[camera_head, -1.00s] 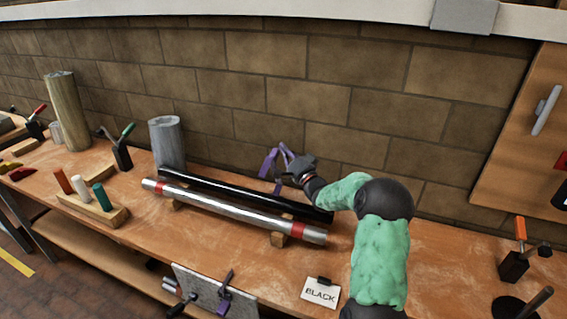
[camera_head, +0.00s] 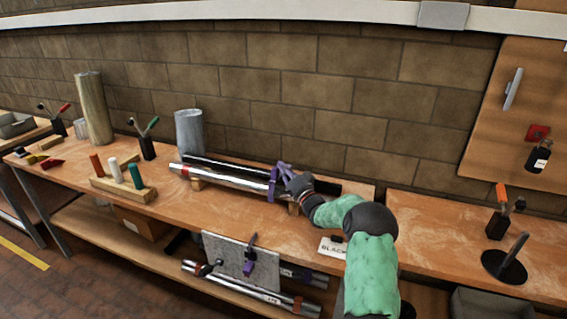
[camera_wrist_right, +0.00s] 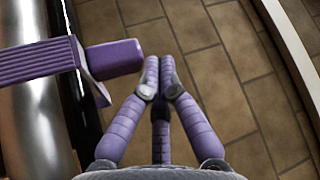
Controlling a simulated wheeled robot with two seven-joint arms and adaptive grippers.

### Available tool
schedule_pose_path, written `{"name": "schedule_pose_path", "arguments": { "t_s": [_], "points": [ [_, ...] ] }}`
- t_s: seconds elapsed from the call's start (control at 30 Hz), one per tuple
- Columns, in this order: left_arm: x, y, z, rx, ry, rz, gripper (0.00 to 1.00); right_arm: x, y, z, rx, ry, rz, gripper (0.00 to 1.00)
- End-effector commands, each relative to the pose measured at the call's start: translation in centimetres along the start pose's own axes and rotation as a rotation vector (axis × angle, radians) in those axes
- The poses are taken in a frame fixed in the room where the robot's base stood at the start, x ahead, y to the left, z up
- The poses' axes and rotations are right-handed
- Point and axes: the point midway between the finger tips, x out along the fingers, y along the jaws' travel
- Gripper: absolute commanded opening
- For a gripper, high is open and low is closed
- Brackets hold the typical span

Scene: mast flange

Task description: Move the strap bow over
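The purple strap bow (camera_head: 273,184) is at the near silver tube (camera_head: 228,178), toward its right end. In the right wrist view, its ribbed strap (camera_wrist_right: 38,61) crosses above the tube, and a purple block sticks out toward my fingertips. I cannot tell whether the bow touches the tube. My right gripper (camera_head: 285,168) is beside the bow. In the wrist view its purple fingers (camera_wrist_right: 159,68) are drawn together at the block's end, and the bow has travelled with them; the grip point itself is hidden. My left gripper is not in view.
A black tube (camera_head: 318,183) lies behind the silver one, close to the brick wall. A pegged block (camera_head: 124,189) and a grey cylinder (camera_head: 189,133) stand to the left. The bench right of my arm is partly clear.

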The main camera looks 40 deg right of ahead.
Motion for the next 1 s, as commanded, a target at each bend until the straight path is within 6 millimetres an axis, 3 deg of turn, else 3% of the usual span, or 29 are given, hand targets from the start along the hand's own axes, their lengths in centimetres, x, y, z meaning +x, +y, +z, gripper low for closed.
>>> {"name": "schedule_pose_path", "arguments": {
  "t_s": [0.3, 1.0],
  "points": [
    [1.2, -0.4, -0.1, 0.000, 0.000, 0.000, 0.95, -1.9, 1.9, 2.4, 0.001, -0.001, 0.001, 0.00],
    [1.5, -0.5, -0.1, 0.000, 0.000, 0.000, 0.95, -2.7, 3.0, 3.6, 0.006, -0.008, 0.012, 0.00]
  ]
}}
